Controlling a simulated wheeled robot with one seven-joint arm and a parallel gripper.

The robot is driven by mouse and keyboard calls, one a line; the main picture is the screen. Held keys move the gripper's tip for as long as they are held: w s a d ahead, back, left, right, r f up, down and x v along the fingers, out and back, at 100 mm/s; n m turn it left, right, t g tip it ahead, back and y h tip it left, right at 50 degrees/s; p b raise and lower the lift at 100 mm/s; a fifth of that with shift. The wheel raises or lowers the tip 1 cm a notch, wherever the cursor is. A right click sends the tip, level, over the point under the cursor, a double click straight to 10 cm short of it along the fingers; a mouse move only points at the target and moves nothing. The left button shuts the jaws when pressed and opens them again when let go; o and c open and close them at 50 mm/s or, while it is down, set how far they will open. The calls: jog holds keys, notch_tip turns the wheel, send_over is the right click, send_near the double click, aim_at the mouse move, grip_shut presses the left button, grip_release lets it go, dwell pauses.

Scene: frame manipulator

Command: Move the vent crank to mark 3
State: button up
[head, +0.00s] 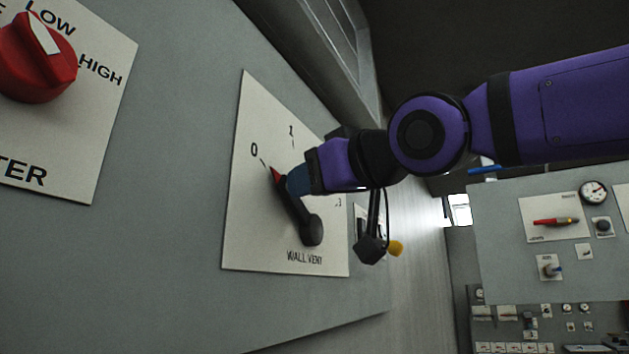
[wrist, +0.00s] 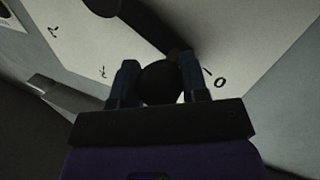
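The vent crank is a dark arm on a hub (head: 312,230), on the white WALL VENT plate (head: 245,235). Its red pointer tip (head: 277,175) points close to the tick by 0, slightly toward the 1 side. Mark 3 (head: 338,202) is partly visible right of the hub; my gripper hides the area of mark 2 in the head view. My gripper (head: 296,181) is at the crank's outer end. In the wrist view its two blue fingers sit either side of the dark round crank knob (wrist: 160,83), seemingly touching it on both sides.
A red knob (head: 38,60) on a LOW/HIGH plate is at upper left. The grey panel between the plates is bare.

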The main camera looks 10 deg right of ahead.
grip_shut()
jog(key=shift+w+r, duration=0.1)
jog(key=shift+w+d+r+m+g, duration=0.25)
jog(key=shift+r+m, duration=0.2)
jog(key=shift+m, duration=0.15)
jog(key=shift+w+d+r+m+g, duration=0.25)
jog(key=shift+r+m, duration=0.15)
jog(key=shift+m, duration=0.2)
jog(key=w+d+f+m+g+y, duration=0.2)
jog(key=w+d+m+g, duration=0.5)
jog(key=m, duration=0.8)
jog(key=shift+w+d+f+m+g+y, duration=0.3)
jog(key=shift+w+d+y, duration=0.65)
jog(key=shift+w, duration=1.4)
jog(key=shift+d, duration=0.1)
